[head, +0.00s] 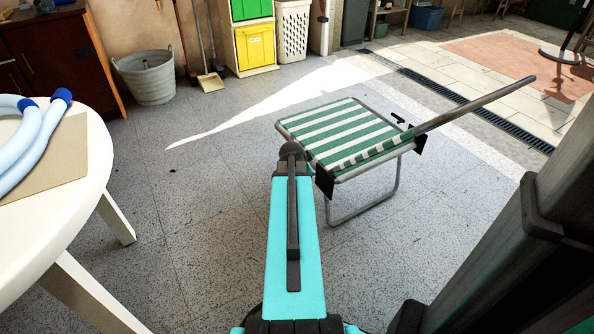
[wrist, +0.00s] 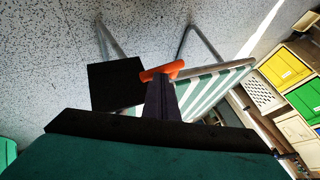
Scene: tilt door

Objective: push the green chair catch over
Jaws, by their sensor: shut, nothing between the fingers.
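The green-and-white striped chair (head: 345,130) stands on the paving with its seat level. A black side plate (head: 324,182) is on its near edge and also shows in the wrist view (wrist: 116,86). An orange grip (wrist: 161,73), seemingly the catch's lever, lies beside that plate in the wrist view; the head view does not show it. My gripper (wrist: 160,88) is shut and empty, its dark fingers right at the orange grip. I cannot tell whether they touch it. In the head view my arm hides the gripper.
A round white table (head: 88,200) with pale blue tubing stands at left. A bucket (head: 147,76) and bins stand behind. Open floor lies left of the chair.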

